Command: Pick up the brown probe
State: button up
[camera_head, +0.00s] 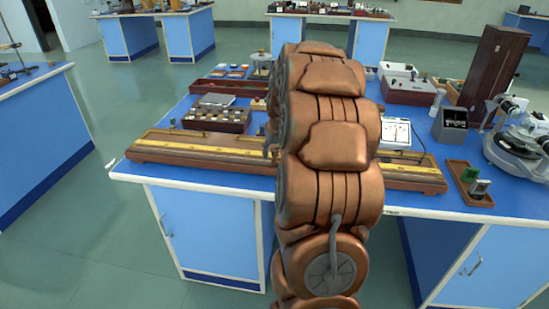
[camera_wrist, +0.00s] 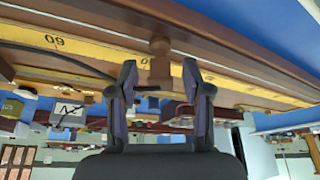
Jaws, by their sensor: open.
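In the wrist view, a small brown upright piece (camera_wrist: 160,66), which looks like the brown probe, stands against the wooden rail with the yellow scale (camera_wrist: 95,53). My gripper (camera_wrist: 159,70) is open, with one dark finger on each side of the piece. A gap shows between each finger and the piece; I cannot tell how deep it sits between them. In the head view my arm hides the gripper and the middle of the rail (camera_head: 215,151), and I cannot make out the probe there.
A box of small parts (camera_head: 217,114) stands behind the rail. A dark meter box (camera_head: 450,125), a small wooden tray (camera_head: 470,184) and a white-and-black instrument (camera_head: 520,145) are at the right. A tall brown case (camera_head: 492,70) stands behind. A dark cable (camera_wrist: 60,58) crosses the wrist view.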

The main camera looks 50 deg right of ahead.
jog(key=shift+c, duration=0.3)
grip_shut()
jog(key=shift+r, duration=0.15)
